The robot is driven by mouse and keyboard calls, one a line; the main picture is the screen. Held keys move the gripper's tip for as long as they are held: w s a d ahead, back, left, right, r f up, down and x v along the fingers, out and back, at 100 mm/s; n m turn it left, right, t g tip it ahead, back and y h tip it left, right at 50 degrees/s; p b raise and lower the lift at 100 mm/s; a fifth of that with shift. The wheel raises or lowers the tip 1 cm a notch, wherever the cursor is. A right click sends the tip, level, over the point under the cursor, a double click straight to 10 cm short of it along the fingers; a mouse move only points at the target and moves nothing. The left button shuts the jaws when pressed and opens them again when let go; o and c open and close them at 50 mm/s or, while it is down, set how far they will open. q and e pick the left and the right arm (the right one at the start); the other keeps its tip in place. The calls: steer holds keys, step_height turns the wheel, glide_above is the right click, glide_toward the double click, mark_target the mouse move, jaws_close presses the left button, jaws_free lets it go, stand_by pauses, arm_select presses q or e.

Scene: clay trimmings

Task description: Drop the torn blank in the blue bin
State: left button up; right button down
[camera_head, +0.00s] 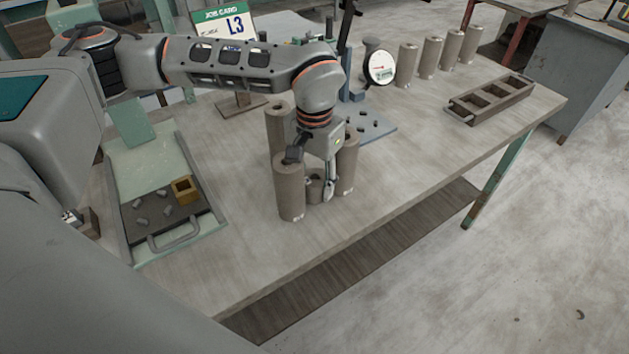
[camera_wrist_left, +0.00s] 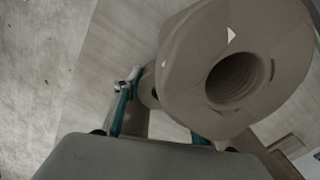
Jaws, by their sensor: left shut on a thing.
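My left gripper (camera_head: 329,192) points down among several upright grey-brown clay blanks on the bench. It is shut on a short clay blank (camera_head: 314,189), partly hidden between taller ones. A tall hollow blank (camera_head: 289,190) stands just left of it, another (camera_head: 346,165) just right, and one (camera_head: 279,130) behind. In the left wrist view, a large blank (camera_wrist_left: 190,95) with a round bore fills the right side, close to the camera, with a small pale triangular mark on its end. I cannot tell which blank is torn. No blue bin shows. My right gripper is not in view.
A pale green tray (camera_head: 213,222) with a dark handled plate and clay lumps lies left. A row of blanks (camera_head: 431,57) and a brown slotted rack (camera_head: 492,98) stand farther right. A dial gauge (camera_head: 380,67) and blue plate (camera_head: 378,124) are behind. The front right bench is clear.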

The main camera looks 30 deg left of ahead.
arm_select(q)
steer(key=shift+f, duration=0.1)
steer(key=o, duration=1.3)
